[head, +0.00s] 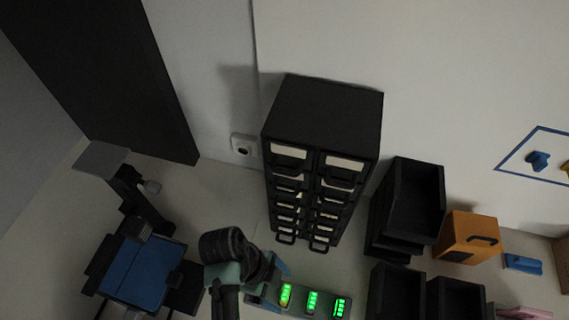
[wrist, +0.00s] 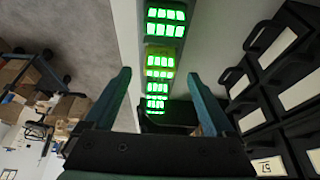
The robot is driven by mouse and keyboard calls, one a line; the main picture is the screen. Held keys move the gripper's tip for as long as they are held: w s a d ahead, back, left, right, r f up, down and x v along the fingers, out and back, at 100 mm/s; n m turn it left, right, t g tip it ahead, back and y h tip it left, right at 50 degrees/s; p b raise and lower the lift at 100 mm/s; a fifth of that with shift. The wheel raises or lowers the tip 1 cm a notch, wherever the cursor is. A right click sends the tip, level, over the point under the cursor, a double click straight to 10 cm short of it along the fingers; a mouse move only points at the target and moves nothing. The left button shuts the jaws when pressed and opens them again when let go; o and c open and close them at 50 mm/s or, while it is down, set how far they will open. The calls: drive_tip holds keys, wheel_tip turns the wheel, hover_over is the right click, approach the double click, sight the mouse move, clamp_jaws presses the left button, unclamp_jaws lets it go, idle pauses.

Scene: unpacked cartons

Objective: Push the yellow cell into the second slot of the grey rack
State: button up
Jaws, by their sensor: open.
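The grey rack (head: 299,298) lies at the bottom centre of the head view, with green-lit panels in a row. It also shows in the wrist view (wrist: 168,4), running away between my fingers. The yellow cell (wrist: 160,60) is a yellow-edged block with green lights, set in the row behind the top panel. In the head view, the leftmost panel (head: 286,294) has a yellowish tint. My gripper (wrist: 158,73) is open and empty, its fingers on either side of the row. I cannot tell how deep the cell sits or whether anything touches it.
A black drawer cabinet (head: 325,115) stands behind the rack; its drawers (wrist: 277,60) are close to my right finger. Black bins (head: 415,200) and an orange box (head: 468,237) are at the right. A blue-topped item (head: 140,270) is at the left.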

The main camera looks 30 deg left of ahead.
drive_tip(key=w+p+v, duration=0.1)
drive_tip(key=p+v, duration=0.2)
drive_tip(key=v, duration=0.6)
drive_tip(key=shift+s, duration=0.5)
